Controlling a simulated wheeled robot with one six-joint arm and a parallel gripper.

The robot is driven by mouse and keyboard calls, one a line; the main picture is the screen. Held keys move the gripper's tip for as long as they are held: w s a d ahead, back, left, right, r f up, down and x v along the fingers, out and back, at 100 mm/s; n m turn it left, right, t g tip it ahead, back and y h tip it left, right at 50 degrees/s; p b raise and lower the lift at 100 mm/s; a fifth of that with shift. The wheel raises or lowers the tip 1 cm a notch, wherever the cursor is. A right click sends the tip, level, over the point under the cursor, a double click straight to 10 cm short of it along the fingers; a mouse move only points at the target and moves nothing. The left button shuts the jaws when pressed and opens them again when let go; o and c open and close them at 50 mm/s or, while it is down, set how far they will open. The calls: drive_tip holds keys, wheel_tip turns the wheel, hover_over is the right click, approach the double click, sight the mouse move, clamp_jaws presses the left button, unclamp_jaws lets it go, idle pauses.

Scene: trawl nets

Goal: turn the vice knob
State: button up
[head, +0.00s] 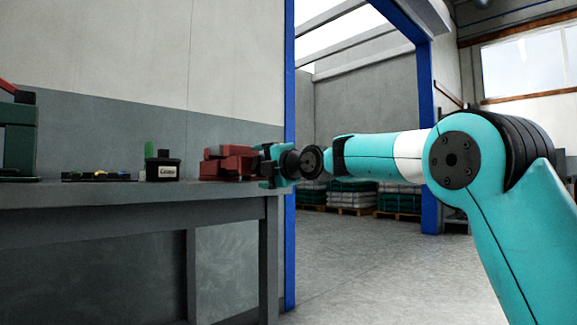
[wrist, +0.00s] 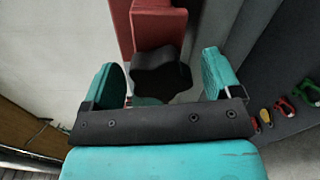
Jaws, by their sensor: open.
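The vice (head: 228,163) is red and sits at the right end of the grey workbench in the head view. Its red body (wrist: 158,32) also shows at the top of the wrist view. The black lobed vice knob (wrist: 160,75) faces my gripper (wrist: 165,82), whose two teal fingers are apart on its left and right. Gaps show between the knob and both fingers. In the head view my gripper (head: 270,165) is at the vice's right side and hides the knob. The knob's lower part is close to the black gripper bar.
The workbench (head: 130,190) carries a small black box (head: 162,168), low small items (head: 97,176) and a green machine (head: 18,138) at far left. Several colored clips (wrist: 308,90) show at right in the wrist view. Open floor (head: 370,260) lies right of the bench.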

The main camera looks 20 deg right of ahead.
drive_tip(key=p+v, duration=0.1)
drive_tip(key=v, duration=1.5)
drive_tip(key=shift+s, duration=0.2)
drive_tip(key=s+a+f+m+g+p, duration=0.6)
drive_tip(key=s+a+f+m+g, duration=0.3)
drive_tip(key=s+a+f, duration=0.3)
drive_tip(key=s+a+f+m+g+h+p, duration=0.15)
drive_tip(key=s+f+m+g, duration=0.25)
drive_tip(key=s, duration=0.5)
drive_tip(key=s+f+m+g+h+p, duration=0.1)
drive_tip(key=s+f+m+g+p, duration=0.2)
drive_tip(key=s, duration=0.6)
wheel_tip(320, 180, up, 37)
drive_tip(key=m+p, duration=0.1)
drive_tip(key=p, duration=3.6)
drive_tip(key=shift+s+m+g, duration=0.3)
drive_tip(key=shift+s+m, duration=0.1)
